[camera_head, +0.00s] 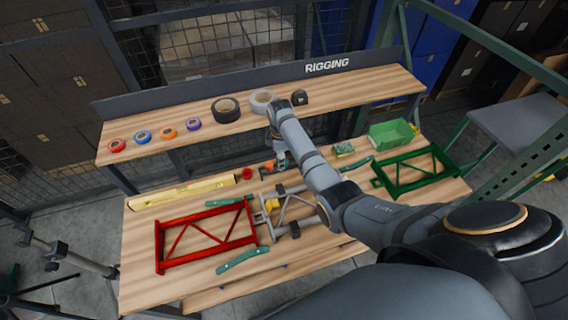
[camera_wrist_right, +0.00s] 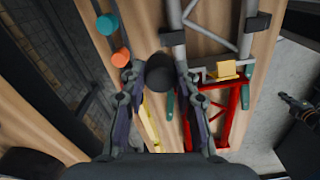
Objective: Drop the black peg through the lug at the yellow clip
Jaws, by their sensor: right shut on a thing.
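My right gripper (camera_head: 281,163) reaches down over the back middle of the table. In the right wrist view its fingers (camera_wrist_right: 160,75) are shut on the black peg (camera_wrist_right: 158,72), which shows as a dark round end. The peg is hard to make out in the head view. The yellow clip (camera_head: 271,205) sits where the grey frame (camera_head: 290,207) meets the red frame (camera_head: 207,237); it also shows in the right wrist view (camera_wrist_right: 227,69). The peg is apart from the clip. The lug's hole is too small to see. A dark gripper, seemingly my left (camera_wrist_right: 297,107), shows beyond the table edge.
A green frame (camera_head: 415,170) and a green bin (camera_head: 392,134) lie at the right. A yellow level (camera_head: 183,191) lies at the left. Teal strips (camera_head: 242,260) lie near the frames. Tape rolls (camera_head: 226,110) stand on the raised shelf behind.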

